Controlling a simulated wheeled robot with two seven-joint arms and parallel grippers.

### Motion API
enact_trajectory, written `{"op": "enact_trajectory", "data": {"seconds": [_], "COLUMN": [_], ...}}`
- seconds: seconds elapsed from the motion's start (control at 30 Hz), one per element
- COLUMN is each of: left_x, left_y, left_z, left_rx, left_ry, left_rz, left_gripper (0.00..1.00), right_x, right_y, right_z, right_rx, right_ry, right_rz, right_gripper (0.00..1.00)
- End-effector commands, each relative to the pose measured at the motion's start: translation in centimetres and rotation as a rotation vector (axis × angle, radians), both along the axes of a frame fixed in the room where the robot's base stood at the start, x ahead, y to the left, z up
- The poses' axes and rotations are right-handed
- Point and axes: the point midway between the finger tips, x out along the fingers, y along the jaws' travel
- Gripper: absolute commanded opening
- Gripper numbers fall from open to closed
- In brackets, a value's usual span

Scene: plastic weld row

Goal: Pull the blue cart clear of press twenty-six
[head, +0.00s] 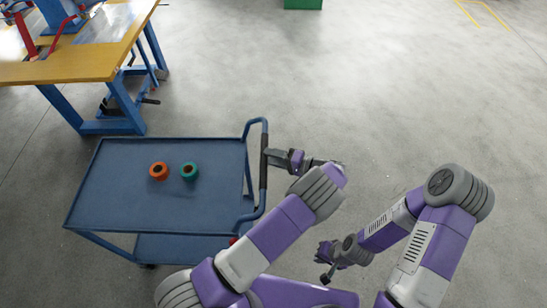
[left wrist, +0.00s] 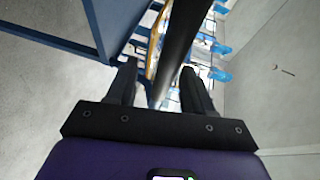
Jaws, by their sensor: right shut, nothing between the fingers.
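The blue cart (head: 110,190) is a two-shelf trolley standing left of centre in the head view. Its raised handle is on its right side, with a black grip bar (head: 263,180). My left gripper (head: 268,158) is at this bar. In the left wrist view the dark bar (left wrist: 180,45) runs between the two separated fingers (left wrist: 158,85), with a gap visible on the left, so the gripper looks open around it. My right gripper (head: 324,262) is shut and empty, low and right of the cart. I cannot tell which machine is press twenty-six.
An orange roll (head: 158,171) and a green roll (head: 189,171) sit on the cart's top shelf. A wooden-topped workbench with blue legs (head: 100,68) stands behind the cart at upper left. A green box (head: 303,3) is at the far top. The floor behind and to the right is clear.

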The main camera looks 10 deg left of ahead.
Motion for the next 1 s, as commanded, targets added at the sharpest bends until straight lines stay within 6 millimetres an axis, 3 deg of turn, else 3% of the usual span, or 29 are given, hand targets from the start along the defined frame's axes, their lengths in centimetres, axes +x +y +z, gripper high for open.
{"op": "enact_trajectory", "data": {"seconds": [0.5, 1.0], "left_x": [-1.4, -1.5], "left_y": [-6.8, -7.1], "left_z": [1.1, 1.3], "left_rx": [-0.003, -0.002], "left_ry": [0.0, 0.002], "left_rz": [-0.001, -0.001], "left_gripper": [0.52, 0.52], "right_x": [0.0, 0.0], "right_y": [0.0, 0.0], "right_z": [-0.7, -0.7], "right_rx": [0.0, 0.0], "right_ry": [0.0, -0.001], "right_rz": [0.0, 0.0], "right_gripper": [0.0, 0.0]}}
